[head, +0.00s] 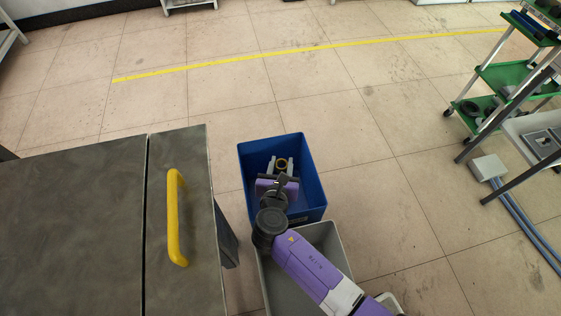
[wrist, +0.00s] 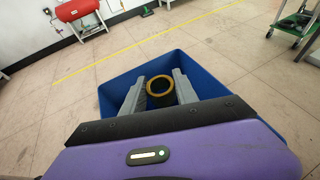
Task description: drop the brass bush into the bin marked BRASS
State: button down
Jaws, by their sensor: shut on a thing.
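The brass bush (wrist: 159,87), a short ring with a gold rim and dark bore, is between the two fingers of my gripper (wrist: 159,92) in the wrist view. The fingers are shut on it. In the head view the bush (head: 282,163) and my gripper (head: 281,164) are over the blue bin (head: 311,190), inside its outline. How far they are above the floor of the bin is hard to tell. The blue rim (wrist: 112,91) surrounds them in the wrist view. No BRASS marking is readable on the bin.
A grey bin (head: 327,239) stands against the near side of the blue bin, under my arm. A dark-topped cabinet with a yellow handle (head: 174,218) is on the left. A green-shelved trolley (head: 502,76) stands at the right. The floor beyond the bins is clear.

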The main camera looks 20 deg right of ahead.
jog(key=w+f+m+h+b, duration=0.1)
jog(key=b, duration=0.2)
jog(key=f+m+g+b, duration=0.1)
jog(key=f+b, duration=0.1)
jog(key=b, duration=0.2)
jog(key=w+d+f+g+h+b, duration=0.1)
jog(key=b, duration=0.2)
jog(key=shift+w+f+m+h+b, duration=0.25)
jog(key=shift+w+m+h+b, duration=0.05)
jog(key=shift+w+m, duration=0.1)
jog(key=c, duration=0.9)
grip_release()
jog(key=shift+o, duration=0.2)
notch_tip(320, 180, up, 20)
jog(key=p, duration=0.7)
